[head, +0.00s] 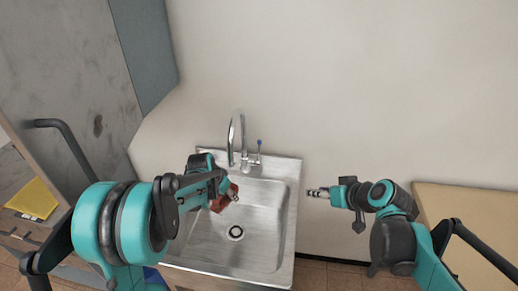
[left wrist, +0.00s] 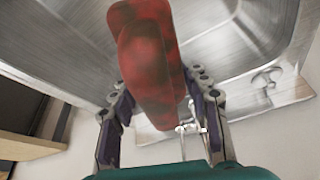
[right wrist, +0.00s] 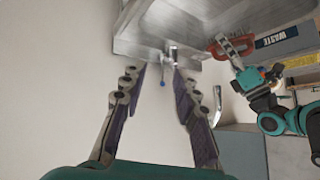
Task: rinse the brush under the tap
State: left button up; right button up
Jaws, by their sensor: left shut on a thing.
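The metal sink (head: 282,225) stands against the wall. Its curved tap (head: 232,135) rises at the back, with a blue-tipped lever (head: 259,145) on its right. My left gripper (head: 228,191) is shut on the red brush (head: 219,203) over the left part of the basin, in front of and below the spout. In the left wrist view the brush (left wrist: 150,50) lies between the fingers. No water stream can be made out. My right gripper (head: 314,191) is open and empty, just right of the sink; its parted fingers (right wrist: 158,72) show in the right wrist view.
A grey cabinet with a dark handle (head: 62,135) stands at the left, with a yellow item (head: 33,200) near it. A tan surface (head: 470,208) is at the right. A "WASTE" label (right wrist: 277,38) shows in the right wrist view. The wall right of the tap is bare.

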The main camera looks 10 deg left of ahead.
jog(key=w+a+f+n+t+y, duration=0.1)
jog(key=w+a+f+n+y, duration=0.15)
jog(key=w+a+f, duration=0.4)
jog(key=w+a+f+n+y, duration=0.1)
jog(key=w+a+n+y, duration=0.2)
jog(key=w, duration=0.6)
jog(key=w+a+f+n+t+y, duration=0.1)
jog(key=w+a+f+y, duration=0.3)
jog(key=w, duration=0.3)
jog(key=x, duration=1.2)
jog(key=shift+w+a+r, duration=0.1)
jog(key=shift+a+r, duration=0.15)
jog(key=shift+a, duration=0.05)
grip_shut()
